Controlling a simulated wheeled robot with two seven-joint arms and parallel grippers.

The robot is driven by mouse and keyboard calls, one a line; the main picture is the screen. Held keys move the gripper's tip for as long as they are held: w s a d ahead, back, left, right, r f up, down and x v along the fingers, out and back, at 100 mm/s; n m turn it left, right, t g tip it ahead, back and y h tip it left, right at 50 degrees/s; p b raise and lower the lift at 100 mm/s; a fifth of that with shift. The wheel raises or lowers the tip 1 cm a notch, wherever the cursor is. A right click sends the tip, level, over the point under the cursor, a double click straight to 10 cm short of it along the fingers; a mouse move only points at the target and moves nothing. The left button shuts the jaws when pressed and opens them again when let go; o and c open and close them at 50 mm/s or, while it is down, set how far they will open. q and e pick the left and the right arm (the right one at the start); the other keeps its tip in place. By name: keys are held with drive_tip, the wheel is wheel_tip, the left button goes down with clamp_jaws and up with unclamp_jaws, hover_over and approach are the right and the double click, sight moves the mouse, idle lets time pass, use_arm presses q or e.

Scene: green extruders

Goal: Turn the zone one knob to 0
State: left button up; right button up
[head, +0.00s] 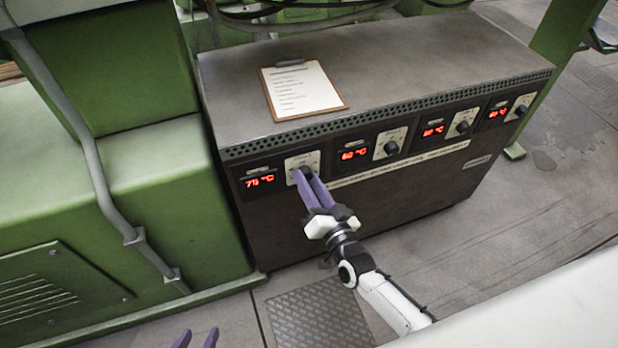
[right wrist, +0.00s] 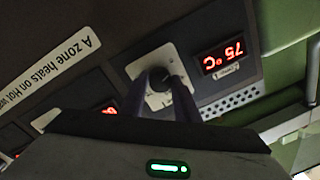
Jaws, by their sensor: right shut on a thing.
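A dark control cabinet (head: 370,205) has a row of several zone panels, each with a red display and a black knob on a pale dial plate. The leftmost knob (head: 298,172) is on the pale plate (head: 303,161), beside a lit display (head: 260,181) in °C. My right gripper (head: 304,177) is shut on this knob; its purple fingers partly hide it. In the right wrist view, the knob (right wrist: 165,82) sits between the fingers, and the display (right wrist: 224,56) appears upside down, reading about 75 °C. The dial marks are too small to read. My left gripper (head: 197,338) is open and empty at the bottom edge.
A clipboard (head: 302,91) with paper lies on the cabinet top. More knobs (head: 391,148) continue to the right. A green machine (head: 110,200) with a grey conduit stands at the left. The floor in front of the cabinet is clear, with a metal plate (head: 318,318).

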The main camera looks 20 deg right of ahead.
drive_tip(key=shift+n+p, duration=0.3)
drive_tip(key=shift+n, duration=0.6)
drive_tip(key=o, duration=1)
drive_tip(key=shift+o, duration=0.2)
